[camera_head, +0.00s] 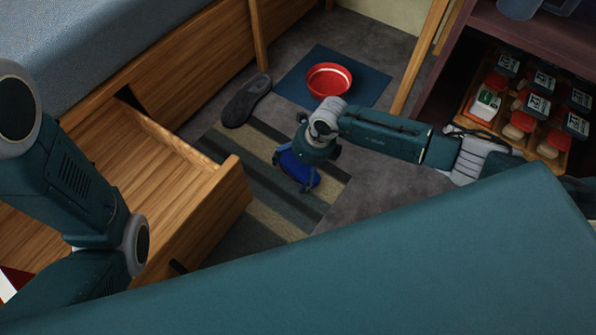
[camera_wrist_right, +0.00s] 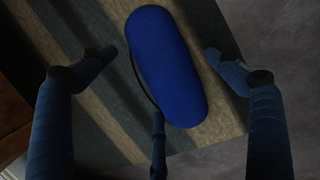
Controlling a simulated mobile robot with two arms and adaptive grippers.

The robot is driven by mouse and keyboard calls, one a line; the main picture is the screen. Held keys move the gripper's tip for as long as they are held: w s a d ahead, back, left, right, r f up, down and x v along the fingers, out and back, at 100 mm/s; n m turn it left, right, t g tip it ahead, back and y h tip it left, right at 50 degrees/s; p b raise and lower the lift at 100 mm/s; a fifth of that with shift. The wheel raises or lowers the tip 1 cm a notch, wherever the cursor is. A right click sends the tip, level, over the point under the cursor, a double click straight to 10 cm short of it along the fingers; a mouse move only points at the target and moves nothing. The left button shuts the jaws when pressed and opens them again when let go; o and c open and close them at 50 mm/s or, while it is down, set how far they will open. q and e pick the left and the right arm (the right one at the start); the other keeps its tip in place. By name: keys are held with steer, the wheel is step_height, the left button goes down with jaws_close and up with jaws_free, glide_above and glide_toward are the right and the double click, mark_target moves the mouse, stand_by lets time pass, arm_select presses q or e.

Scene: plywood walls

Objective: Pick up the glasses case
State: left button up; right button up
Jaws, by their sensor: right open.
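The glasses case (camera_wrist_right: 170,70) is a blue, rounded, elongated case lying on a striped rug. In the head view it shows as a blue shape (camera_head: 297,174) partly covered by my right gripper (camera_head: 305,168). In the right wrist view, my right gripper (camera_wrist_right: 160,54) is open, with one finger to the left of the case and one to the right, gaps showing on both sides. A third, thin finger reaches up from below, near the case's lower left edge. Exact height above the case is hard to tell. My left arm shows at the left, but its gripper is out of view.
A dark slipper (camera_head: 247,99) lies beside the rug (camera_head: 262,205). A red bowl (camera_head: 329,80) stands on a blue mat (camera_head: 366,92). An open wooden drawer (camera_head: 236,195) juts out at left, under the bed (camera_head: 85,35). A shelf holding a tray of jars (camera_head: 540,104) is at right.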

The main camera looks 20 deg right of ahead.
steer(key=shift+c, duration=0.5)
steer(key=c, duration=1.2)
steer(key=shift+c, duration=0.2)
steer(key=shift+r, duration=0.2)
